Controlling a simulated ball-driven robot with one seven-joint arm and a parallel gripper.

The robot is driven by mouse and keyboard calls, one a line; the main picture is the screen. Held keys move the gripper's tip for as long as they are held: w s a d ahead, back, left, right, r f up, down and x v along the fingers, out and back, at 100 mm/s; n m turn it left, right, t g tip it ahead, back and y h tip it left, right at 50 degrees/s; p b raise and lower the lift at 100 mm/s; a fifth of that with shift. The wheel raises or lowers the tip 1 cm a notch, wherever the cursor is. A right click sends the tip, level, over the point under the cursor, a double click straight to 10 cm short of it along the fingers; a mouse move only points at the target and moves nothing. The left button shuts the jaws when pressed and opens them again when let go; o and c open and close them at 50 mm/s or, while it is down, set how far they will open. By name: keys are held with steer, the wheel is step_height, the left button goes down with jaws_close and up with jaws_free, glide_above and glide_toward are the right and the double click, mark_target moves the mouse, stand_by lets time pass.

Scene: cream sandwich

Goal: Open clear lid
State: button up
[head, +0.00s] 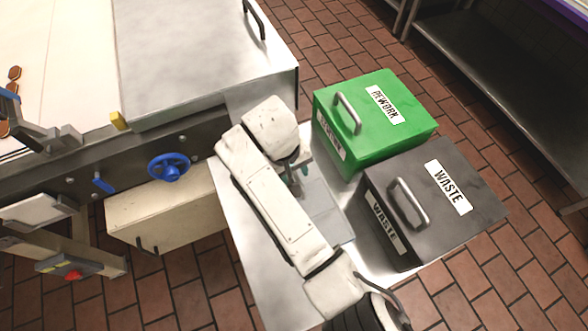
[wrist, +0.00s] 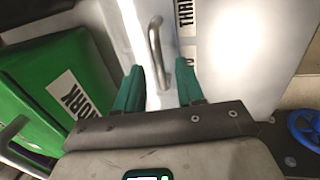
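My gripper (head: 298,182) hangs over the metal table, left of the green bin in the head view, partly hidden by my own arm. In the wrist view its two green fingers (wrist: 162,88) are apart with nothing held. A metal bar handle (wrist: 154,45) shows in the gap ahead of them, its near end close to the fingertips; I cannot tell whether they touch. Beside it is a pale grey surface (wrist: 232,45) with a partly cut label reading "THRI". In the head view a grey, glassy-looking surface (head: 322,205) lies under my arm. I cannot tell whether it is the clear lid.
A green REWORK bin (head: 355,105) and a dark WASTE bin (head: 450,220) stand to the right, both with closed lids and bar handles. A machine with a blue handwheel (head: 168,167) and a metal cover (head: 205,55) is at the left. Tiled floor (head: 530,280) surrounds the table.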

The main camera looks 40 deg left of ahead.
steer(key=shift+f, duration=0.15)
steer(key=shift+c, duration=0.2)
jaws_close()
stand_by(0.5)
